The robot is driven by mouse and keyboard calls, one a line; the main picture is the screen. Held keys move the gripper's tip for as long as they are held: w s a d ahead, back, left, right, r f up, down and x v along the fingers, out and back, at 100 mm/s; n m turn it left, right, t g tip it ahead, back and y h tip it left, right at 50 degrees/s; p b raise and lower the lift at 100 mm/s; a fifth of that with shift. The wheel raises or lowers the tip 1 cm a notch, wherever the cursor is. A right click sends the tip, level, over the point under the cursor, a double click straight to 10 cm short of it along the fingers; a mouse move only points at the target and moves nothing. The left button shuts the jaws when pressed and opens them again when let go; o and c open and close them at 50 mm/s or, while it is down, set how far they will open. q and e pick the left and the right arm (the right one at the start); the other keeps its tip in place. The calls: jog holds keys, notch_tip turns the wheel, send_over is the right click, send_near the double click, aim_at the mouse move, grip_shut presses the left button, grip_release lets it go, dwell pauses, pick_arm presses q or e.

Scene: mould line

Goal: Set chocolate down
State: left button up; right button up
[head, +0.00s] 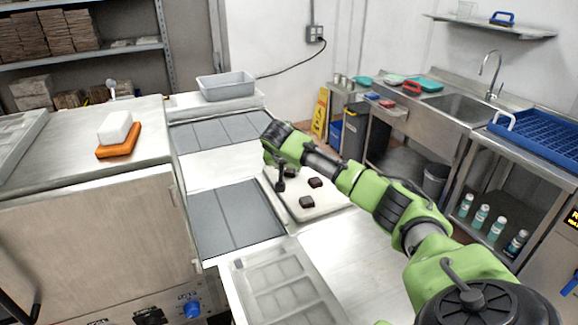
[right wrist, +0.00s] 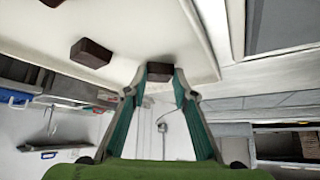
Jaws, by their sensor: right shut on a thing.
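My right gripper (head: 281,184) points down over the left part of a white tray (head: 328,202). In the right wrist view its fingers are shut on a dark brown chocolate (right wrist: 160,72) at their tips. The held chocolate is at or very close to the tray surface; I cannot tell whether it touches. Two other chocolates lie on the tray, one (head: 315,183) to the right of the gripper and one (head: 306,202) nearer to me. The held one is hidden in the head view. My left gripper is not in view.
A clear mould (head: 283,290) lies on the counter in front of the tray. Grey panels (head: 236,215) lie left of the tray. A grey bin (head: 227,87) stands behind. A white block on an orange base (head: 117,147) sits on the left cabinet.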

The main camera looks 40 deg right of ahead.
jog(key=shift+f, duration=0.15)
jog(key=shift+f, duration=0.1)
jog(key=o, duration=0.9)
jog(key=shift+s+a+r, duration=0.1)
jog(key=shift+a+r, duration=0.2)
jog(key=shift+r, duration=0.15)
jog(key=b+v, duration=0.2)
jog(key=v, duration=0.9)
jog(key=shift+b, duration=0.4)
jog(key=shift+r, duration=0.1)
